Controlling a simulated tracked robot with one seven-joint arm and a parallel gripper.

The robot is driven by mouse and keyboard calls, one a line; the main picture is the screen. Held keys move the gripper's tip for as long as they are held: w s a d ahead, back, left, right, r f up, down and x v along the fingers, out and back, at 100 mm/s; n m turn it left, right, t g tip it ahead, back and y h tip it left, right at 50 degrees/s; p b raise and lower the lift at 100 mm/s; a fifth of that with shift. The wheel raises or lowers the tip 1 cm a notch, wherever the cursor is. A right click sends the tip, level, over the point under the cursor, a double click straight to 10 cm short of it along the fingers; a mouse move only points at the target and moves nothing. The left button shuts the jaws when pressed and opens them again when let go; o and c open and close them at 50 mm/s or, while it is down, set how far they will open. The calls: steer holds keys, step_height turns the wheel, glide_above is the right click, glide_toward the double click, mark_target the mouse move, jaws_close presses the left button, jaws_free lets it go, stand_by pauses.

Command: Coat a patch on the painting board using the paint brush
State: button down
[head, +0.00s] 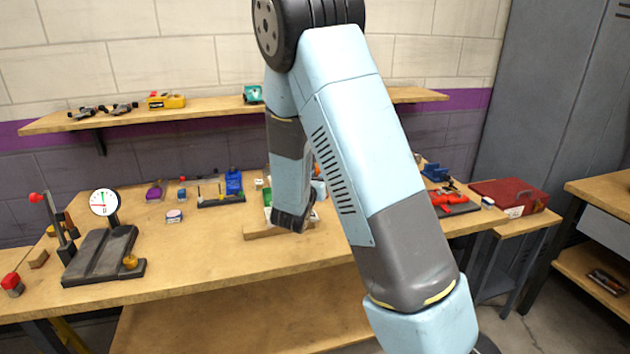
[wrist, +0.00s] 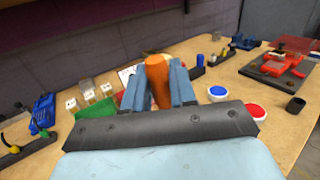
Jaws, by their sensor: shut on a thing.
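In the wrist view my gripper (wrist: 157,84) is shut on an orange, rounded piece (wrist: 158,80), which looks like the paint brush handle. It stands up between the two blue-grey fingers. The brush's bristles are hidden. A pale flat piece (wrist: 125,74) shows just left of the fingers; I cannot tell whether it is the painting board. In the head view my arm hides most of the gripper, which is over the bench's middle. A wooden block (head: 262,231) lies beside my arm there.
A blue-topped tub (wrist: 218,92) and a red-topped tub (wrist: 256,111) stand right of the fingers. A gauge stand (head: 104,204) is at the bench's left. A red toolbox (head: 508,197) sits at the right. The bench front (head: 230,258) is clear.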

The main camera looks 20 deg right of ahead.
steer(key=shift+a+f, duration=0.3)
steer(key=shift+f, duration=0.8)
steer(key=shift+a+f, duration=0.25)
steer(key=shift+f, duration=0.9)
steer(key=shift+a+f, duration=0.3)
steer(key=shift+f, duration=0.8)
steer(key=shift+a+f, duration=0.25)
steer(key=shift+f, duration=0.55)
steer(key=shift+w, duration=2.55)
steer(key=shift+s, duration=2.6)
steer(key=shift+a+r, duration=0.1)
steer(key=shift+a, duration=0.1)
steer(key=shift+w+r, duration=0.1)
steer(key=shift+w, duration=2.5)
